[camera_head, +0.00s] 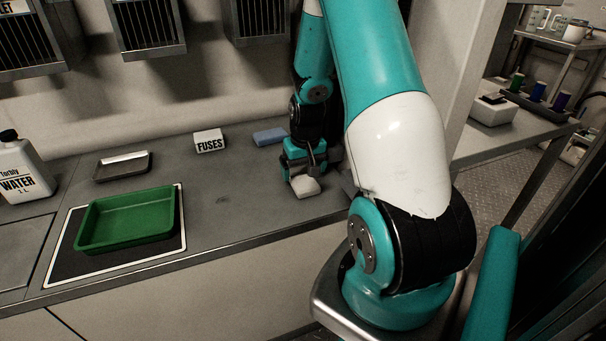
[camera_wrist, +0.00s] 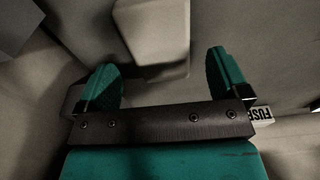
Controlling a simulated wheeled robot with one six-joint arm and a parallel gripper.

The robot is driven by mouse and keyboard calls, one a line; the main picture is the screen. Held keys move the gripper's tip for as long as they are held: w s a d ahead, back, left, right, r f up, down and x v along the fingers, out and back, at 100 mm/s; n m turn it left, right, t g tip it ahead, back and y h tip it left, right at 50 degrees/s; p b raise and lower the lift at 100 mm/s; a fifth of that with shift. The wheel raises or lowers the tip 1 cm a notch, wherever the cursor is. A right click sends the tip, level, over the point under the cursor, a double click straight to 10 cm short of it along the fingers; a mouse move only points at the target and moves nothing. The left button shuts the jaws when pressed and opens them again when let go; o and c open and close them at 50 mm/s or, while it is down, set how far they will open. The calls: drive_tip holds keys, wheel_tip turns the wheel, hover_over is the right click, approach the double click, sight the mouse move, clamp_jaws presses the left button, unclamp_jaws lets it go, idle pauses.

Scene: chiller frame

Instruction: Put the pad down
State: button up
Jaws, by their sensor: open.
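A small pale pad (camera_head: 306,186) lies on the grey counter near its front edge, just below my gripper (camera_head: 304,164) in the head view. In the wrist view, my gripper (camera_wrist: 165,65) is open, with its two teal fingers wide apart. A pale block (camera_wrist: 150,35), which looks like the same pad, shows between and beyond the fingers, with a gap to each. A flat blue pad-like block (camera_head: 269,136) lies on the counter behind and to the left of my gripper. Whether the pale pad touches the fingers is unclear in the head view.
A white FUSES box (camera_head: 209,141) stands at the back; its edge also shows in the wrist view (camera_wrist: 262,113). A green tray (camera_head: 128,219) sits on a dark mat (camera_head: 72,265). A small metal tray (camera_head: 122,166) and a water bottle (camera_head: 22,170) are at left. The middle counter is clear.

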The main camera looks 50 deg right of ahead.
sight(305, 182)
wheel_tip(305, 182, up, 9)
drive_tip(key=p, duration=0.1)
drive_tip(key=a+r+n+y, duration=0.1)
drive_tip(key=a+r+n, duration=0.25)
drive_tip(key=a, duration=0.75)
drive_tip(key=a+r+n+y, duration=0.25)
drive_tip(key=a+r, duration=0.25)
drive_tip(key=a, duration=0.6)
drive_tip(key=s+a+r+n+g+y, duration=0.1)
drive_tip(key=s+a+r+n, duration=0.25)
drive_tip(key=s+a, duration=0.4)
drive_tip(key=s+a+r+n+y, duration=0.15)
drive_tip(key=s+a+n, duration=0.25)
drive_tip(key=s+a, duration=0.4)
wheel_tip(305, 182, up, 15)
drive_tip(key=h+p, duration=0.1)
drive_tip(key=p, duration=1.3)
drive_tip(key=shift+w+a+p, duration=0.3)
drive_tip(key=shift+w+p, duration=0.05)
drive_tip(key=shift+w, duration=0.05)
drive_tip(key=shift+r, duration=0.1)
